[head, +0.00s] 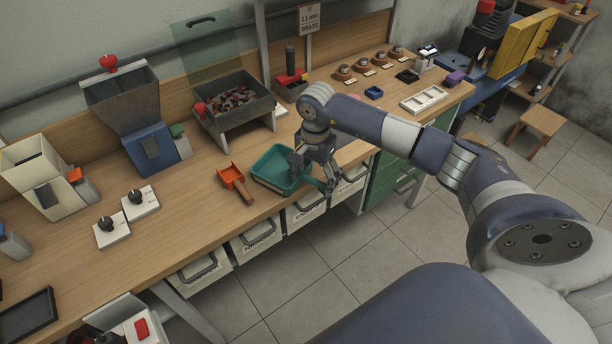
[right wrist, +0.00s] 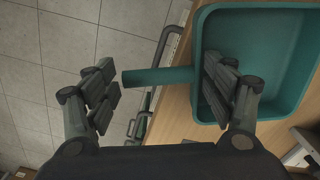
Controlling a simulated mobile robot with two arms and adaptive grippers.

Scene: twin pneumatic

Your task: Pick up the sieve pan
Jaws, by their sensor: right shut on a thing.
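The sieve pan (head: 272,168) is a teal square tray with a short round handle, at the front edge of the bench in the head view. In the right wrist view the pan (right wrist: 280,62) fills the upper right, and its handle points left. My right gripper (head: 313,173) is shut on the pan. In the right wrist view the gripper (right wrist: 160,88) has one finger inside the pan and the other by the handle's free end. I cannot tell whether the pan touches the bench. My left gripper is not in view.
An orange scoop (head: 232,176) lies just left of the pan. A grey hopper tray (head: 238,112) of brown pieces stands behind it, with a blue-based hopper machine (head: 150,145) farther left. Labelled drawers (head: 256,240) are below the bench edge. Floor in front is clear.

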